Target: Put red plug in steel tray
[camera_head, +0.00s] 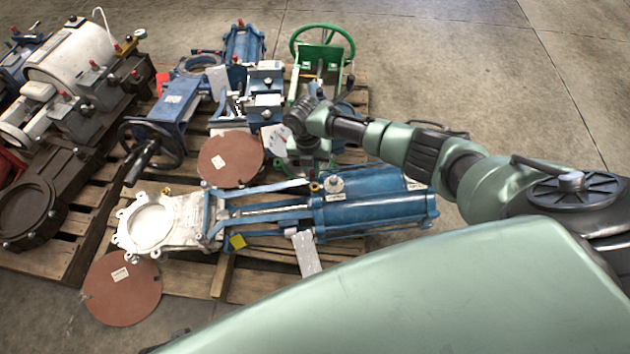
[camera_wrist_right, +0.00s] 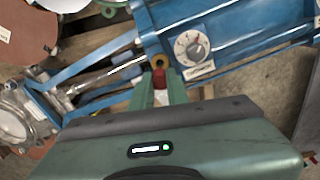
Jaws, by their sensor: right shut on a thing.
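My right gripper (camera_wrist_right: 161,88) is shut on a red plug (camera_wrist_right: 160,78) in the right wrist view. The plug is at or just in front of a yellow ring (camera_wrist_right: 160,61) on the blue cylinder assembly (camera_wrist_right: 205,38); I cannot tell whether it is seated in it. In the head view my right gripper (camera_head: 313,172) points down beside the same blue assembly (camera_head: 375,200), and the plug cannot be made out there. I cannot make out a steel tray in either view. My left gripper is not in view.
Wooden pallets (camera_head: 190,282) carry valves and actuators. A green handwheel (camera_head: 322,45) stands behind my right gripper. Brown discs (camera_head: 230,158) and (camera_head: 122,289) lie at left. A grey plate (camera_head: 306,254) lies near the front. The concrete floor (camera_head: 480,70) is clear at upper right.

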